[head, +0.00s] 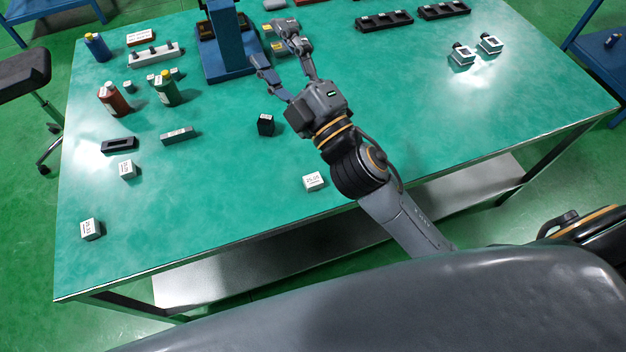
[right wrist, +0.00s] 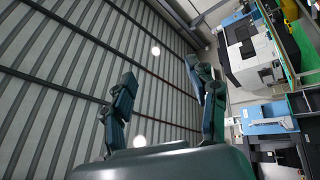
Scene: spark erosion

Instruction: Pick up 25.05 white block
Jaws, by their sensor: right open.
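A small white block (head: 314,181) with a printed number that looks like 25.05 lies near the table's front edge, below my right arm in the head view. Two similar white blocks, one at the left (head: 127,170) and one at the front left corner (head: 91,229), carry labels too small to read surely. My right gripper (head: 280,54) is open and empty, with its fingers apart. It is beyond the nearest white block, beside the blue stand. In the right wrist view its two spread fingers (right wrist: 165,85) show against the ceiling. My left gripper is not in view.
The blue stand (head: 228,45) rises at the back. Black trays (head: 384,21) and two framed pieces (head: 462,55) lie at the right.

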